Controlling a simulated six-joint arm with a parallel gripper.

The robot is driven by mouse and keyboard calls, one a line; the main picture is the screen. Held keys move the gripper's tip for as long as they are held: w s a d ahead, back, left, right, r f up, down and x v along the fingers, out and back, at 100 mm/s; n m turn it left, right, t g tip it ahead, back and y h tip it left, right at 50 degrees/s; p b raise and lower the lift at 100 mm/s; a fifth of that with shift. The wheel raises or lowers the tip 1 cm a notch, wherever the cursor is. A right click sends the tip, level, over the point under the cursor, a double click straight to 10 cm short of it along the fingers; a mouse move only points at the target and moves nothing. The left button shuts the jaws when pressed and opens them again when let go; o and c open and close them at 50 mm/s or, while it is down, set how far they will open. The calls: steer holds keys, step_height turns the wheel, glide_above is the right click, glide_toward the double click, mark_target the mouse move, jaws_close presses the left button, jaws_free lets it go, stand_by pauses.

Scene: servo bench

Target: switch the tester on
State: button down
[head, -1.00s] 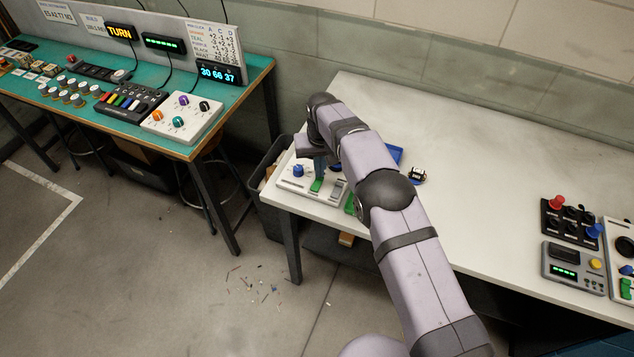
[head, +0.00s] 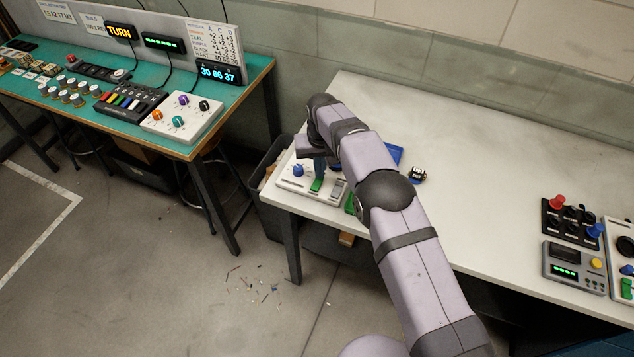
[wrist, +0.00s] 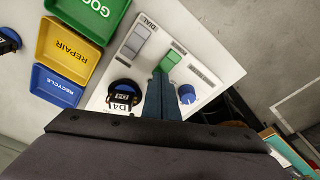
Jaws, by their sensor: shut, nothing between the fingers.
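The tester (head: 287,186) is a white panel at the left end of the white table. It carries a blue knob (head: 298,170), a green switch (head: 316,185) and a grey block (head: 337,188). In the wrist view the green switch (wrist: 170,58) lies just beyond the tips of my gripper (wrist: 162,78). My gripper is shut and empty, its fingers pointing down at the panel. Whether the tips touch the switch I cannot tell. The blue knob (wrist: 187,93) is right of the fingers; a black round part marked D4 (wrist: 124,95) is left of them.
Green (wrist: 95,10), yellow (wrist: 69,45) and blue (wrist: 57,84) trays lie beside the tester. A small black part (head: 418,174) lies on the table. A teal bench (head: 235,90) stands at left.

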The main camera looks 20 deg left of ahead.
steer(key=shift+f+b, duration=0.35)
steer(key=shift+f, duration=0.2)
stand_by(0.4)
step_height(320, 180, up, 7)
steer(key=p, duration=0.4)
stand_by(0.5)
stand_by(0.3)
